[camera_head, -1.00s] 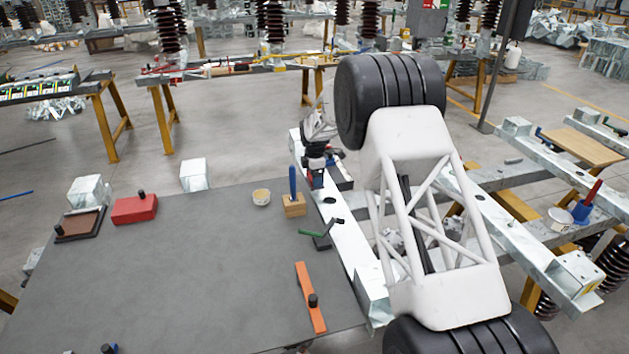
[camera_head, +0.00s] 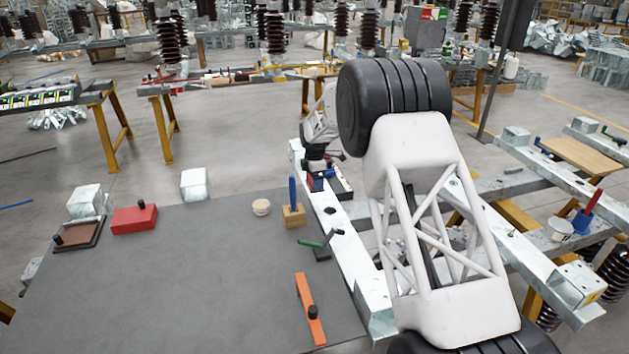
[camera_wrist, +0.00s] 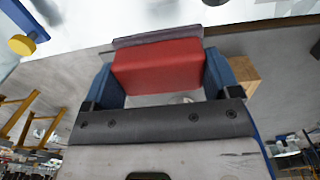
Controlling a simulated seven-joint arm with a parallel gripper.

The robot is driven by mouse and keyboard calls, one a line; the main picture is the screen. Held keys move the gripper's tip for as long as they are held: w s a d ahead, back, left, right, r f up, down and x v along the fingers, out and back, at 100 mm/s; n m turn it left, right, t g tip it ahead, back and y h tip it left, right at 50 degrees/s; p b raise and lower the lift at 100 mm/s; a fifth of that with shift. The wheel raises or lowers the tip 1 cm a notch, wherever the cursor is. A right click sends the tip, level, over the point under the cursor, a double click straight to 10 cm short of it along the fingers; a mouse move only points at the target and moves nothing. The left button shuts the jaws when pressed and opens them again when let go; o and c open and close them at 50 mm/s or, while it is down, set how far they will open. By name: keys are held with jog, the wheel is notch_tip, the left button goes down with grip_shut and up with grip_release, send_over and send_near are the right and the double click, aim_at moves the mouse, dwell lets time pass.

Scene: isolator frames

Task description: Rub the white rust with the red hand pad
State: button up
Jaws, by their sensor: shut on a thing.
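The red hand pad (camera_wrist: 158,66) is held between the two blue fingers of my gripper (camera_wrist: 165,80) in the wrist view. A thin grey-purple layer (camera_wrist: 155,36) runs along its far face. The pale galvanised beam (camera_wrist: 150,18) lies just beyond that layer; I cannot tell if they touch. In the head view my gripper (camera_head: 318,178) is at the far end of the long beam (camera_head: 345,235), partly hidden by my arm. I cannot clearly make out the white rust on the beam in either view.
A grey table (camera_head: 190,280) left of the beam carries a red block with a black knob (camera_head: 135,218), a brown framed pad (camera_head: 78,235), a small tub (camera_head: 261,207), a wooden block with a blue handle (camera_head: 293,215) and an orange bar (camera_head: 309,308). The table's middle is clear.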

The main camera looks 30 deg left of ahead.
jog(key=shift+r, duration=1.25)
jog(key=shift+w+d+f, duration=0.1)
jog(key=shift+w, duration=0.05)
jog(key=shift+w+d+f, duration=0.2)
jog(key=shift+w+d, duration=0.25)
jog(key=shift+d, duration=0.05)
jog(key=shift+w+d+f, duration=0.15)
jog(key=shift+w+d, duration=0.3)
